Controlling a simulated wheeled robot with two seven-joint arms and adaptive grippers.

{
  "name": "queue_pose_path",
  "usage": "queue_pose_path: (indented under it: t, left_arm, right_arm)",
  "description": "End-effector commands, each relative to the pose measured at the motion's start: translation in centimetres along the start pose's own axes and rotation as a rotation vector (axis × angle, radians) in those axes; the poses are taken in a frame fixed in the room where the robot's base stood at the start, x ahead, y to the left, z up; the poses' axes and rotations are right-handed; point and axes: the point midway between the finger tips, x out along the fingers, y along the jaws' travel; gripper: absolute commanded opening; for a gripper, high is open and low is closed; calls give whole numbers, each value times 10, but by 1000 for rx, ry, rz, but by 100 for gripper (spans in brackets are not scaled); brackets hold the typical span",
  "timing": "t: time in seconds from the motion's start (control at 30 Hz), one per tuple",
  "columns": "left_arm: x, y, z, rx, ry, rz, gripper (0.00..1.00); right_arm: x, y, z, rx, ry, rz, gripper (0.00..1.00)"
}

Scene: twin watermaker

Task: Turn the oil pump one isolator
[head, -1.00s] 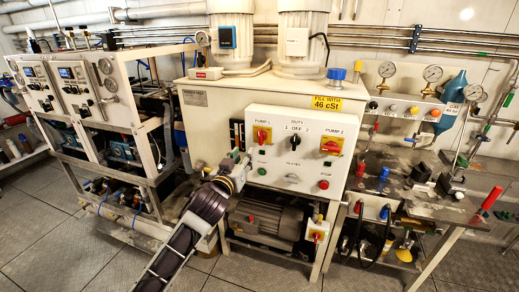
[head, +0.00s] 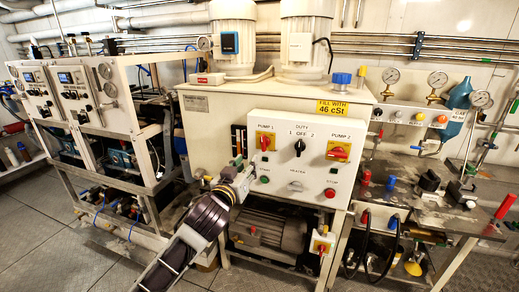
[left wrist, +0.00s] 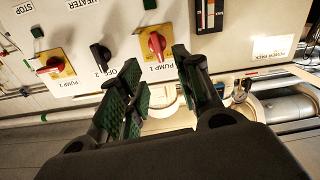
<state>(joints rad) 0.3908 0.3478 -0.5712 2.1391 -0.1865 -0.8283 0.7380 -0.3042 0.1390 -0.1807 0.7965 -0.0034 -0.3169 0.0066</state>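The pump one isolator is a red rotary handle on a yellow plate (head: 265,142), at the upper left of the white control panel (head: 285,178). In the left wrist view, which is upside down, the isolator (left wrist: 154,43) is at top centre, above the PUMP 1 label. My left gripper (head: 241,168) is just below and left of the isolator in the head view. In the left wrist view its green-padded fingers (left wrist: 155,75) are spread with nothing between them. The isolator lies just beyond the fingertips, apart from them as far as I can tell. My right gripper is out of view.
The black duty switch (head: 299,147) and the similar red pump two isolator (head: 339,150) are to the right. A green button (head: 264,169) lies below the isolator, close to the gripper. A sight gauge (head: 239,140) is at the panel's left. A motor (head: 268,228) sits below.

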Motion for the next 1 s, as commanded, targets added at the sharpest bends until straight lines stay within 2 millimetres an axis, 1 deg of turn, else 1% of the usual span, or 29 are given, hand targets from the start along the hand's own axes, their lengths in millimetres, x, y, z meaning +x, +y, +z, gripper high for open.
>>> queue_pose_path:
  t: [0.03,0.17,0.57,0.77,1.0]
  left_arm:
    - [-2,4,2,0,2,7,34]
    - [-5,8,2,-1,4,15,34]
    - [-5,8,1,-1,4,15,34]
    - [2,8,1,-1,4,14,34]
    - [21,8,0,-2,5,14,34]
  right_arm:
    - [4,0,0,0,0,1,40]
    - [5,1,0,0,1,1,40]
    - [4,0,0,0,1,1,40]
    - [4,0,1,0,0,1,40]
    - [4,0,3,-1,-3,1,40]
